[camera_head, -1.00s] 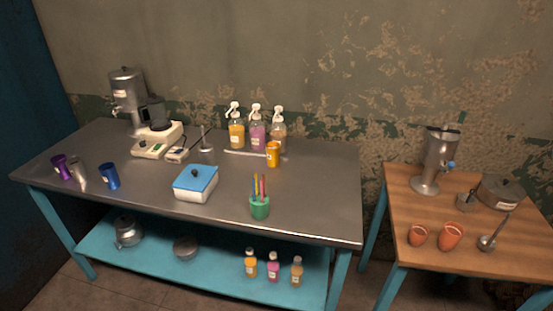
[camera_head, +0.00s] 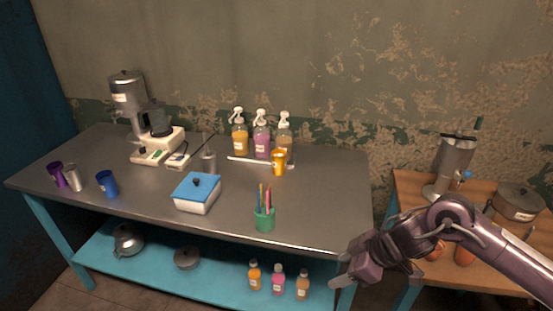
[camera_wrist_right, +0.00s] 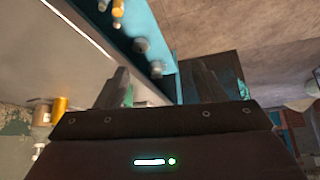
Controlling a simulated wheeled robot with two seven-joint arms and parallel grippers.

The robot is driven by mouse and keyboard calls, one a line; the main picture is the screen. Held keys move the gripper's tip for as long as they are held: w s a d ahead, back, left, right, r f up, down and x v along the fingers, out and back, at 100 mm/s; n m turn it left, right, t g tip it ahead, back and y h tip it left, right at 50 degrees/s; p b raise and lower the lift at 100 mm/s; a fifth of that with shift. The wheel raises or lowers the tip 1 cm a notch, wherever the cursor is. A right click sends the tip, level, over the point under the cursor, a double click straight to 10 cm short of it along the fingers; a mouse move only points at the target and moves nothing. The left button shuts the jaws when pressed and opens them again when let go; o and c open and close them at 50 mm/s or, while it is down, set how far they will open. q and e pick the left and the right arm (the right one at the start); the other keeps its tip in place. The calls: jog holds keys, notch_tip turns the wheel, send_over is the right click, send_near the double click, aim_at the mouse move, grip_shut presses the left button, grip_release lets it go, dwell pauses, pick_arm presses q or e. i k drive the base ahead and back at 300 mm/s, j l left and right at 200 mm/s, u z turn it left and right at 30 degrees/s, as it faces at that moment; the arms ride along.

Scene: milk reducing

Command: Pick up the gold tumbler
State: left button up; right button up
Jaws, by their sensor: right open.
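The gold tumbler (camera_head: 279,162) stands upright on the metal table (camera_head: 130,215), toward its back right, just in front of the spray bottles. It also shows in the right wrist view as a gold cylinder (camera_wrist_right: 60,105) at the left. My right gripper (camera_head: 345,285) is at the table's front right corner, well to the right and nearer than the tumbler. In the right wrist view its two fingers (camera_wrist_right: 160,90) are apart with nothing between them. My left gripper is not in view.
Spray bottles (camera_head: 262,138) stand behind the tumbler. A blue-lidded box (camera_head: 197,194) is to the left. A wooden table (camera_head: 412,190) is at the right, partly hidden by my arm.

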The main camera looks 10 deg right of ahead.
aim_at(279, 163)
jog(key=i, duration=1.8)
